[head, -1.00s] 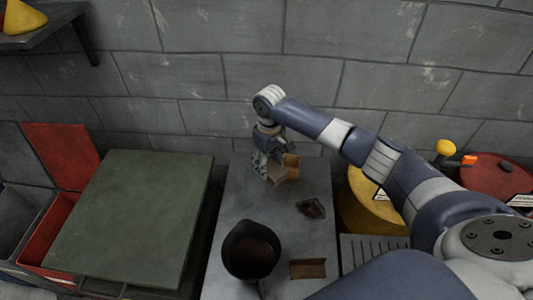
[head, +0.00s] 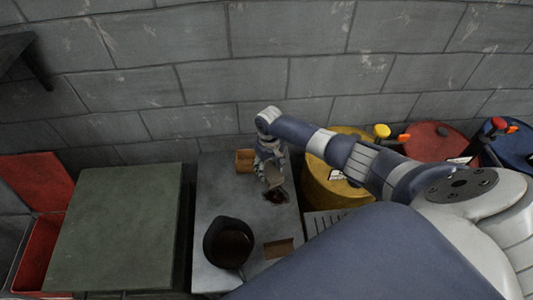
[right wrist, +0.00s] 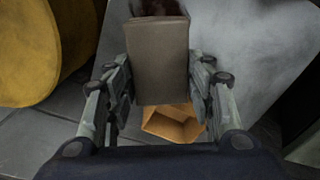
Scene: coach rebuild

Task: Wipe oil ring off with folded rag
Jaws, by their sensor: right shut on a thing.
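My right gripper (head: 270,168) is shut on the folded rag (head: 275,179), a grey-brown block. The rag also shows in the right wrist view (right wrist: 158,62), clasped between both fingers (right wrist: 160,85). The dark oil ring (head: 276,196) lies on the grey tabletop (head: 212,195), right in front of the rag. In the right wrist view its dark edge (right wrist: 155,7) shows just beyond the rag's far end. I cannot tell whether the rag touches the surface or the stain. My left gripper is in neither view.
A small open orange-brown box (head: 243,162) stands behind the gripper. A black pot (head: 211,240) and a flat brown piece (head: 278,248) are at the table's front. A yellow drum (head: 318,187) stands right, a green-topped bench (head: 115,225) left.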

